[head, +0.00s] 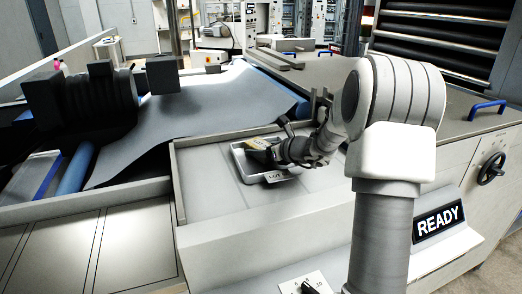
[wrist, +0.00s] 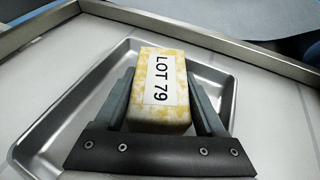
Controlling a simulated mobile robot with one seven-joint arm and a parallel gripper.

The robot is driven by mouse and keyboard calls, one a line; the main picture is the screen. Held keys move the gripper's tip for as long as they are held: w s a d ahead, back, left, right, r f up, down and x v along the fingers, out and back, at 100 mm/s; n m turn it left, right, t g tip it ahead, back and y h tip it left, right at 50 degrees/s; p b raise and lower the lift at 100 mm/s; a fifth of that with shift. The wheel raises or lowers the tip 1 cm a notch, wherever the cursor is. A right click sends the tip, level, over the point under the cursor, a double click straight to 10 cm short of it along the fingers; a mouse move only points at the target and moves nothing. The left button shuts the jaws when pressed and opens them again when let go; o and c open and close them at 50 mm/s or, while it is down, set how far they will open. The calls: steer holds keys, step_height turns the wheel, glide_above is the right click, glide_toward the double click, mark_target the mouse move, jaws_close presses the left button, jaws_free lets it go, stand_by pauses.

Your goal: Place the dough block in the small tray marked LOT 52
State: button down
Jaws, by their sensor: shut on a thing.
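The dough block (wrist: 160,110) is pale yellow and mottled, with a white label reading LOT 79. My gripper (wrist: 160,92) is shut on it, one finger on each side. The small metal tray (wrist: 62,112) lies under and around the block. I cannot tell whether the block touches its floor. In the head view the tray (head: 239,164) sits on a pale recessed surface, with my gripper (head: 270,150) tilted over it and the block (head: 257,143) partly showing. The tag (head: 273,177) on its near side reads LOT; the number is not legible.
A raised rim (head: 230,133) borders the recessed surface. Left of it are a grey sheet (head: 190,115) and dark roller blocks (head: 95,98). A grey counter with blue handles (head: 489,106) and a READY sign (head: 438,221) lie to the right. Bare surface shows left of the tray.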

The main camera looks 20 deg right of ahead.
steer(key=shift+c, duration=2.1)
jaws_free()
steer(key=shift+f, duration=0.15)
steer(key=o, duration=0.4)
steer(key=shift+r, duration=0.3)
steer(key=v, duration=1.2)
steer(key=shift+p, duration=0.3)
